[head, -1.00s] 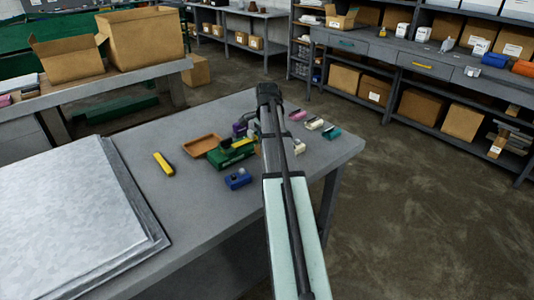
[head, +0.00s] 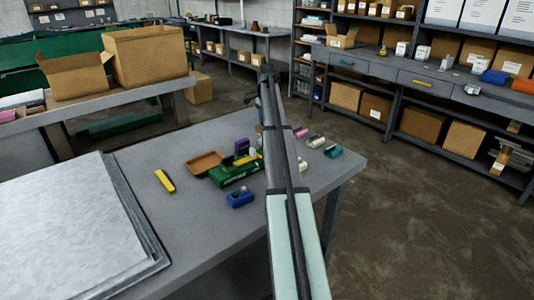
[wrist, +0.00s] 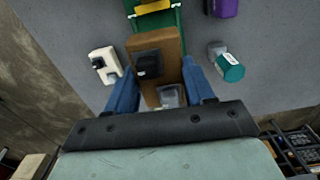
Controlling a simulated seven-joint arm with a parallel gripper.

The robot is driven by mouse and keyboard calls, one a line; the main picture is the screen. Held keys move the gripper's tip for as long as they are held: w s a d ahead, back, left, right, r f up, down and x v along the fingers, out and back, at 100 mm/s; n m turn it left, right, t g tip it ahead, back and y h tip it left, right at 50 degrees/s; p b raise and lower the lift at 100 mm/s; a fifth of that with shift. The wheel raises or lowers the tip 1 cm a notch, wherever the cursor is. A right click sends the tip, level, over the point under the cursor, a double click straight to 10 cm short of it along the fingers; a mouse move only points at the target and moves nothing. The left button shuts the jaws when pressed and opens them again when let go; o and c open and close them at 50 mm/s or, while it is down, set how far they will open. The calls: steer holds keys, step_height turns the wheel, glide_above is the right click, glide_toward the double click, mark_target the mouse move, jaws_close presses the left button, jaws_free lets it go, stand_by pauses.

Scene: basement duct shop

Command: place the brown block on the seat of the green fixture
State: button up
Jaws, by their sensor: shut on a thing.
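The brown block (wrist: 174,48) lies between the two blue fingers of my gripper (wrist: 162,86) in the wrist view, and the gripper is shut on it. A dark piece and a small pale grey piece show against its face. Part of the green fixture (wrist: 181,22), with a yellow piece, shows past the block at the top edge. Whether block and fixture touch cannot be told. In the head view the green fixture (head: 232,175) stands on the grey table, left of my arm. My arm hides the block and the fingers there.
A blue block (head: 239,199), yellow bar (head: 165,181), orange-brown tray (head: 204,162) and purple piece (head: 241,146) lie around the fixture. Pink, cream and teal (head: 333,151) pieces lie right of my arm. Metal sheets (head: 65,230) cover the table's left; its front middle is bare.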

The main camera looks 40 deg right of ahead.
steer(key=shift+f, duration=5)
steer(key=o, duration=1.3)
steer(key=shift+f, duration=0.1)
steer(key=shift+o, duration=0.2)
step_height(320, 180, up, 12)
steer(key=shift+r, duration=0.15)
steer(key=shift+a, duration=0.1)
